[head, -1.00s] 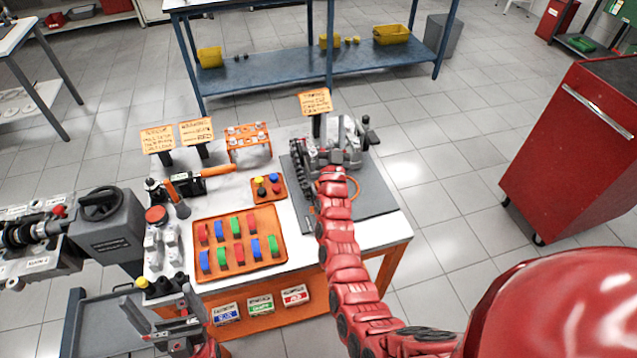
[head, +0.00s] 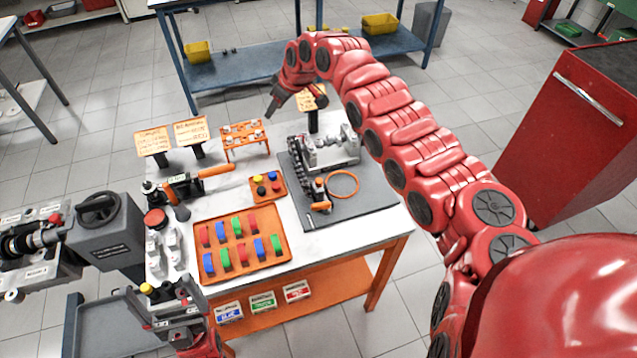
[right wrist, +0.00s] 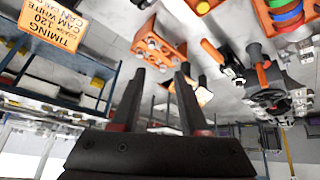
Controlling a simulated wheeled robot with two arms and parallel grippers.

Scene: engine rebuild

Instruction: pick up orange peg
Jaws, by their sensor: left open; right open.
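I cannot make out a separate orange peg for certain. An orange rack (head: 245,140) with several silver-topped pieces stands at the back of the white table; it also shows in the right wrist view (right wrist: 158,47). A small orange plate (head: 268,187) holds yellow, black, red and blue knobs. A larger orange tray (head: 242,270) holds red, green and blue blocks. My right gripper (head: 273,108) is open and empty, raised above and beyond the rack; its two fingers show in the right wrist view (right wrist: 160,70). My left gripper (head: 168,298) is open at the table's front left corner.
A dark mat (head: 365,200) carries a grey engine part (head: 330,152) and an orange ring (head: 344,184). Sign cards (head: 190,131) stand along the back edge. An orange-handled tool (head: 215,171) lies left of the plate. A red cabinet (head: 565,140) stands right; floor between is clear.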

